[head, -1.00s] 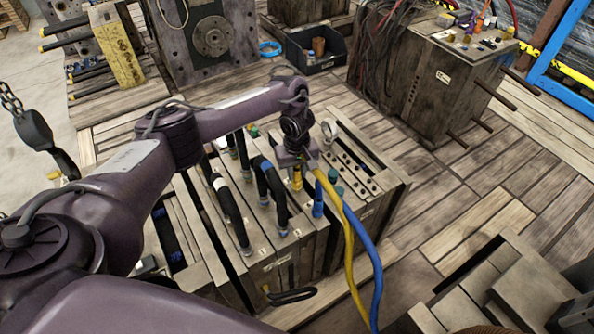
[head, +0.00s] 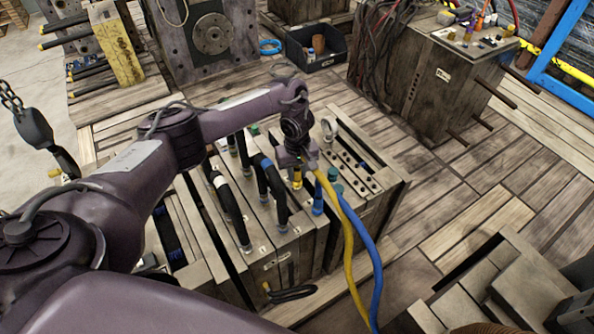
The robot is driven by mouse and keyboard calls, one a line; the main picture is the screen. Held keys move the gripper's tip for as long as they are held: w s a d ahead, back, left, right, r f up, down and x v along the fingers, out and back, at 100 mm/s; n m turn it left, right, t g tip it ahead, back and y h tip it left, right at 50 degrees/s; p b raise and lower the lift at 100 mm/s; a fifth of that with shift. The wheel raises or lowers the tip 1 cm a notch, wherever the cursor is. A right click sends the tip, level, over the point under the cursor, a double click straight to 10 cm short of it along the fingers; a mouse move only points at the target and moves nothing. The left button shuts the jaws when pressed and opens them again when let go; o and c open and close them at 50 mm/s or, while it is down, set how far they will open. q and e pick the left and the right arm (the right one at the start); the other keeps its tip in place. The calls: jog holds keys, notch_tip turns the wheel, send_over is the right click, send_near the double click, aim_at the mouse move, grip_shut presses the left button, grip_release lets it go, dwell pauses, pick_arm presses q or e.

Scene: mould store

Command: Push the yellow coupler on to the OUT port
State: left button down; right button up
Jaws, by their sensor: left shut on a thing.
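My left gripper (head: 297,162) is over the top of the wooden-looking mould block in the middle of the head view. It is shut on the yellow coupler (head: 297,181), whose lower part shows just below the fingers. The yellow hose (head: 348,250) runs from the gripper down over the front of the block. A blue coupler (head: 318,204) with a blue hose (head: 370,265) stands just to the right. The OUT port cannot be made out; the coupler and gripper cover that spot. I cannot tell whether the coupler is seated. My right gripper is not in view.
Black hoses (head: 230,210) with blue and grey ends stand close to the left of the gripper. A black bin (head: 318,62) is behind.

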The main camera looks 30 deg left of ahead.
pick_arm(q)
jog(key=shift+p, duration=0.45)
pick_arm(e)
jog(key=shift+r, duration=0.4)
pick_arm(q)
jog(key=shift+f, duration=0.1)
jog(key=c, duration=1.1)
grip_release()
jog(key=shift+r, duration=0.45)
notch_tip(320, 180, up, 7)
jog(key=shift+f+p, duration=0.1)
jog(key=shift+p, duration=0.95)
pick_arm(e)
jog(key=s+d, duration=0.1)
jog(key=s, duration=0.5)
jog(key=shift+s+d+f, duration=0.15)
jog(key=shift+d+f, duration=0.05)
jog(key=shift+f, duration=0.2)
